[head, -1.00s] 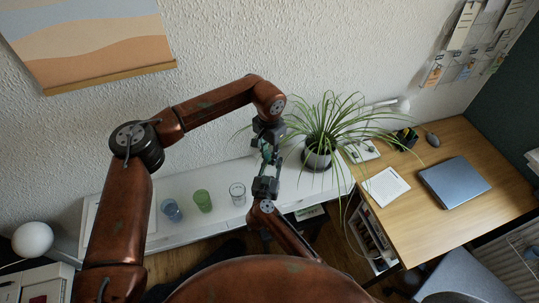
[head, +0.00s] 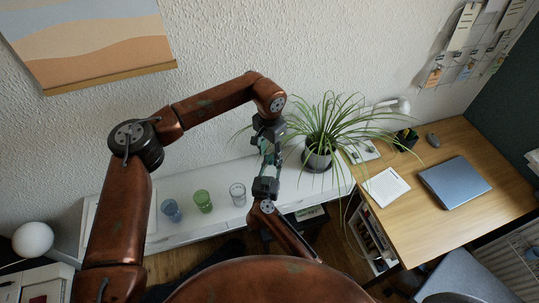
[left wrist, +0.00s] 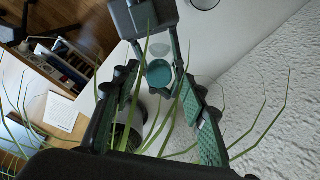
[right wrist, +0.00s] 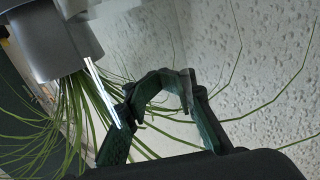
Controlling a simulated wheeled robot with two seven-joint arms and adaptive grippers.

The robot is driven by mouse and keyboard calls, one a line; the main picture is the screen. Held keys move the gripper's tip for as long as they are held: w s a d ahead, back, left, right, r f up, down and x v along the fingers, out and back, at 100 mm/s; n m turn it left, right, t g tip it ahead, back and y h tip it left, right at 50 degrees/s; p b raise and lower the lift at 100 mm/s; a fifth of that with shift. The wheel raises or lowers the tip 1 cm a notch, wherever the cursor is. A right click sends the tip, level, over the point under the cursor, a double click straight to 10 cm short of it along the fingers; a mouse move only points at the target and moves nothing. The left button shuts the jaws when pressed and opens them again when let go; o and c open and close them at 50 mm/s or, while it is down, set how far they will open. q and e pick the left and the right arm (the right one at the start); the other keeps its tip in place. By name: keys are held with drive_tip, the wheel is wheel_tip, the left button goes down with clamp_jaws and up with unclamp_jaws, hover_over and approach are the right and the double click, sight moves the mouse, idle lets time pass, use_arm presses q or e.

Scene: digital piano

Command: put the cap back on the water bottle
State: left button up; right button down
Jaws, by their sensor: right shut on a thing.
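My left gripper (head: 266,146) points down over my right gripper (head: 266,172) beside the potted plant in the head view. In the left wrist view its two green-padded fingers (left wrist: 158,108) stand apart, with no object clearly between the pads. A round teal cap (left wrist: 159,73) shows beyond them, between the fingers of my right gripper. A faint clear shape behind it seems to be the water bottle, which my right gripper holds; its outline is hard to see. I cannot tell whether the cap sits on the neck. The right wrist view shows my right fingers (right wrist: 160,95).
The leafy plant (head: 325,125) crowds both grippers on the right. A blue glass (head: 171,210), a green glass (head: 203,201) and a clear glass (head: 238,194) stand on the white piano top (head: 150,185). The wall is close behind. A desk with a laptop (head: 454,183) stands at right.

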use_arm(q)
wheel_tip(320, 180, up, 4)
drive_tip(key=shift+s+f, duration=0.1)
drive_tip(key=shift+f, duration=0.15)
drive_tip(key=shift+c, duration=0.4)
